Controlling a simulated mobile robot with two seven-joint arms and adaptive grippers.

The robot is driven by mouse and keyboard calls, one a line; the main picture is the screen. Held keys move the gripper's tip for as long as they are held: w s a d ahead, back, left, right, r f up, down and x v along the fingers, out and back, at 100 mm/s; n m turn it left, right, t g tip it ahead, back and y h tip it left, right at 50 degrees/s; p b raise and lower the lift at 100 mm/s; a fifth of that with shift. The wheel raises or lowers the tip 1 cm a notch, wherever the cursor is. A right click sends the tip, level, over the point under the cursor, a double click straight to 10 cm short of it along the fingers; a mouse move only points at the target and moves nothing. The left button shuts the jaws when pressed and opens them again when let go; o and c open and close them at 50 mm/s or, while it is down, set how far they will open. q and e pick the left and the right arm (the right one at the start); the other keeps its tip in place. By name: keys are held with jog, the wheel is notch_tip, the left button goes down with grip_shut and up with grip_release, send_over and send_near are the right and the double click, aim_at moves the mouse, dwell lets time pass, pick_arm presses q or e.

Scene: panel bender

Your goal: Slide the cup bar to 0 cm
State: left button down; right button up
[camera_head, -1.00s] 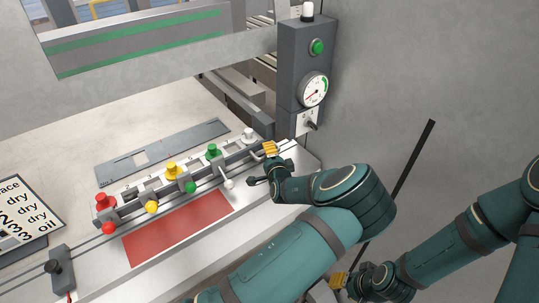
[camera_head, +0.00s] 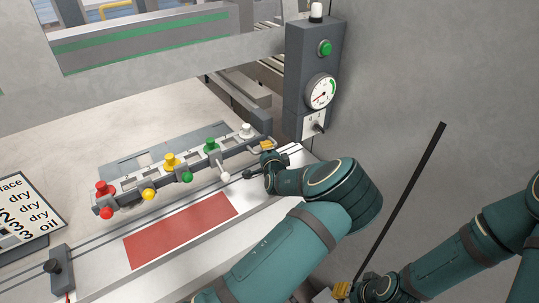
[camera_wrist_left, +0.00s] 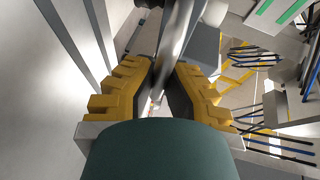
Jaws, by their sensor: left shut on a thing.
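The cup bar (camera_head: 130,185) is a grey rail lying diagonally over the machine table. It carries red, yellow, green and white cups (camera_head: 171,160) on top and matching ball knobs (camera_head: 148,194) on its front side. My left gripper (camera_head: 266,145) is at the bar's right end, its yellow fingers shut on the bar's handle. In the left wrist view, a shiny grey rod (camera_wrist_left: 176,42) runs between the yellow fingers (camera_wrist_left: 160,82). My right gripper (camera_head: 341,290) is low at the bottom edge, away from the bar, and its finger gap is unclear. No scale is readable.
A grey flat plate (camera_head: 128,166) lies partly under the bar. A red rectangle (camera_head: 180,230) marks the table in front. A dark post with gauge (camera_head: 320,91) and green button stands behind my left gripper. A black block (camera_head: 60,272) and a text sign (camera_head: 25,215) are at left.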

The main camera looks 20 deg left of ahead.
pick_arm(q)
jog(key=shift+d, duration=0.15)
jog(key=c, duration=1)
grip_release()
jog(key=v, duration=1.2)
jog(key=shift+f, duration=0.1)
